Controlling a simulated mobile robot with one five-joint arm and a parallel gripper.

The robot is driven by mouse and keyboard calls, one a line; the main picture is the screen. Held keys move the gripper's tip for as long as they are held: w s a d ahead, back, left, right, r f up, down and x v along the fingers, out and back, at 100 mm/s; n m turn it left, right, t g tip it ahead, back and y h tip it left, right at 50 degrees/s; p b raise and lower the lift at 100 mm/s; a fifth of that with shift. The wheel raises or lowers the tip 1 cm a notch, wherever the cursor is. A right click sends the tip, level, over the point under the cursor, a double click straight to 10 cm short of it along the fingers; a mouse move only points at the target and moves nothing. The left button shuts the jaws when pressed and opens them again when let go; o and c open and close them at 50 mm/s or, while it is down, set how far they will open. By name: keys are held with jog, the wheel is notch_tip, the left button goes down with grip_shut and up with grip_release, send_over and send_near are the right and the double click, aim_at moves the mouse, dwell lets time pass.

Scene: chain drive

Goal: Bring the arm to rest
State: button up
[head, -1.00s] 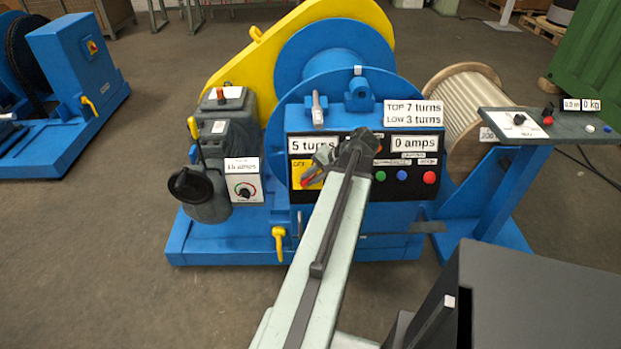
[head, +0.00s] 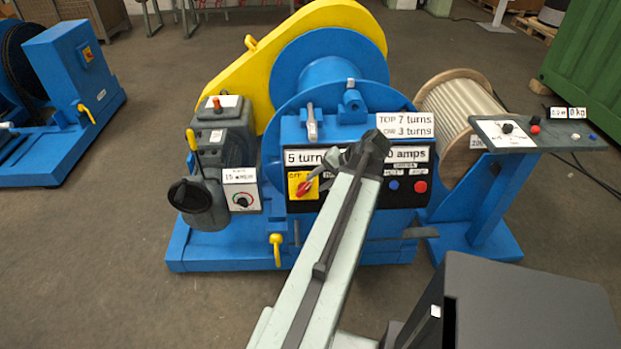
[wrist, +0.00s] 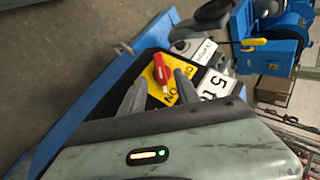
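My arm (head: 325,250) reaches up from the bottom of the head view, its elbow end (head: 368,150) in front of the winch's control panel (head: 340,192). My gripper (wrist: 160,76) shows in the wrist view with its two fingers apart and nothing seen between them in their grasp. Beyond the fingertips is a red rotary switch handle (wrist: 164,77) on a yellow OFF/ON plate. The same red handle (head: 306,187) shows in the head view, tilted, with the arm to its right. Whether a finger touches it I cannot tell.
The blue winch (head: 330,80) has a yellow guard (head: 230,75) and a lever-topped grey box (head: 225,135). A rope drum (head: 455,105) and a small console (head: 510,133) stand right. A dark box (head: 535,300) is at lower right.

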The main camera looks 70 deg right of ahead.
jog(key=shift+s+r, duration=0.25)
jog(key=shift+r, duration=0.05)
